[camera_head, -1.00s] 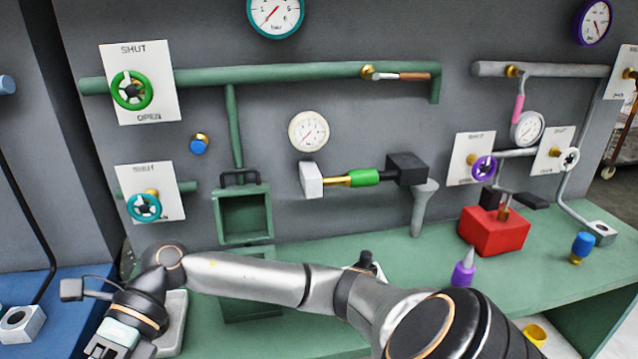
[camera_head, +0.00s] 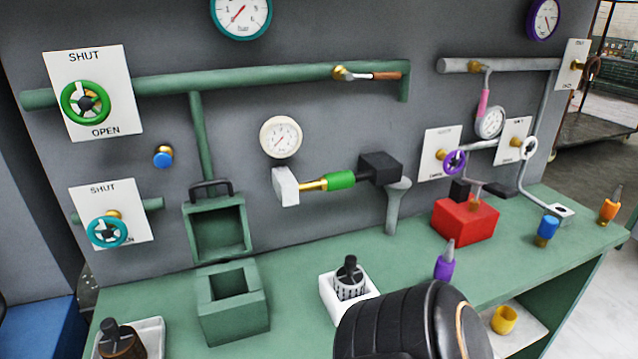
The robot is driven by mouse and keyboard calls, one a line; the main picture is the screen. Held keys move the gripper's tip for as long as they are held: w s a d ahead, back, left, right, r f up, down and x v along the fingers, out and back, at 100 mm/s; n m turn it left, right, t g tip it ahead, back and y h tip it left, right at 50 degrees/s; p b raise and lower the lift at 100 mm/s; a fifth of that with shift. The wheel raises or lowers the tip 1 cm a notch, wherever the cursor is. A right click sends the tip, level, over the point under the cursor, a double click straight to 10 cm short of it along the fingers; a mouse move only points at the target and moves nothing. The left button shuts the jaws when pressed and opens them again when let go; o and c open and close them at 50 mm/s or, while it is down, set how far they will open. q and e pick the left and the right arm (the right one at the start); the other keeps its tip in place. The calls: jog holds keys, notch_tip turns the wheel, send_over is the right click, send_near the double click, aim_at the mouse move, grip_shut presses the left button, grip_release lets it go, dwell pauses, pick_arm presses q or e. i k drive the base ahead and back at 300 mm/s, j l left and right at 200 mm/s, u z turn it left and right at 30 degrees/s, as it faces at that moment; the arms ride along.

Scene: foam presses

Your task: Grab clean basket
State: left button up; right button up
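A light grey slotted basket with a black knob handle (camera_head: 349,281) stands upright in a white square holder (camera_head: 328,292) on the green bench. A second, brown basket with a black knob (camera_head: 120,343) sits on a white tray (camera_head: 156,329) at the bottom left, cut off by the frame edge. A green open-topped box (camera_head: 245,317) stands between them, with its hinged lid (camera_head: 217,226) raised against the wall. Part of my arm covers the bench just right of the grey basket. Neither gripper is in view.
A red block (camera_head: 466,219), a purple bottle (camera_head: 444,262), a blue-capped item (camera_head: 546,230) and an orange bottle (camera_head: 609,207) stand on the right. A yellow cup (camera_head: 504,319) is on the lower shelf. Pipes and valves line the wall. Bench between box and holder is clear.

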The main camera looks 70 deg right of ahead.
aim_at(349, 280)
jog(key=i+z, duration=0.15)
jog(key=z, duration=0.2)
jog(key=i+z, duration=0.15)
jog(key=z, duration=2.25)
